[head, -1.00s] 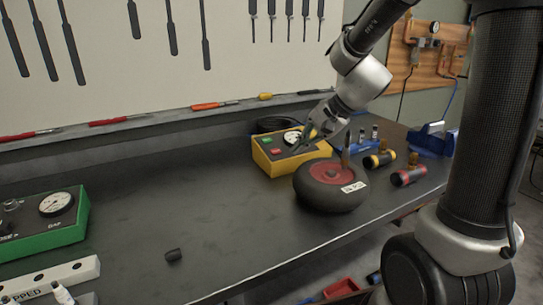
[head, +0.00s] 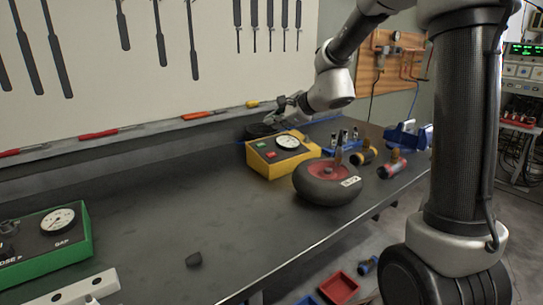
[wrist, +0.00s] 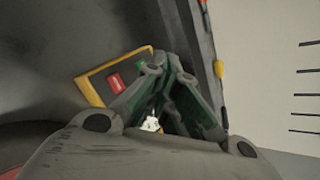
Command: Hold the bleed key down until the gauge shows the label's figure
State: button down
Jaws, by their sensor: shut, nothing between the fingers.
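A yellow box (head: 282,159) on the bench carries a round white gauge (head: 288,142), a green key (head: 260,145) and a red key (head: 270,155). Key lettering and the gauge reading are too small to read. A tyre (head: 326,189) with a red hub stands in front of the box; its white label (head: 350,181) is illegible here. My gripper (head: 270,119) is shut and empty, behind and above the box, apart from the keys. In the wrist view, my gripper (wrist: 166,64) has its fingertips together; the red key (wrist: 115,83) shows beside them.
A dark ring (head: 260,131) lies behind the yellow box, near the gripper. A green gauge box (head: 58,248) stands at left. Two cylindrical fittings and a blue rack (head: 342,147) are right of the box.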

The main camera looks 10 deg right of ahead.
aim_at(271, 157)
jog(key=shift+w+a+f, duration=0.15)
jog(key=shift+w+f, duration=0.15)
jog(key=shift+f, duration=1.15)
jog(key=shift+w+a+f, duration=0.1)
jog(key=shift+w+f, duration=0.2)
jog(key=shift+f, duration=1.1)
jog(key=shift+w+a+f, duration=0.15)
jog(key=shift+w+f, duration=0.15)
jog(key=shift+f, duration=1.15)
jog(key=shift+w+f, duration=0.1)
jog(key=shift+f, duration=0.3)
jog(key=shift+f, duration=0.4)
jog(key=shift+r, duration=0.1)
dwell(1.4)
jog(key=shift+r, duration=0.7)
jog(key=shift+r, duration=0.1)
jog(key=shift+s+d+r, duration=0.1)
jog(key=shift+s+r, duration=0.1)
jog(key=shift+r, duration=0.6)
jog(key=shift+s+d+r, duration=0.1)
jog(key=shift+s+r, duration=0.1)
jog(key=shift+r, duration=0.55)
jog(key=shift+s+r, duration=0.2)
jog(key=shift+r, duration=0.6)
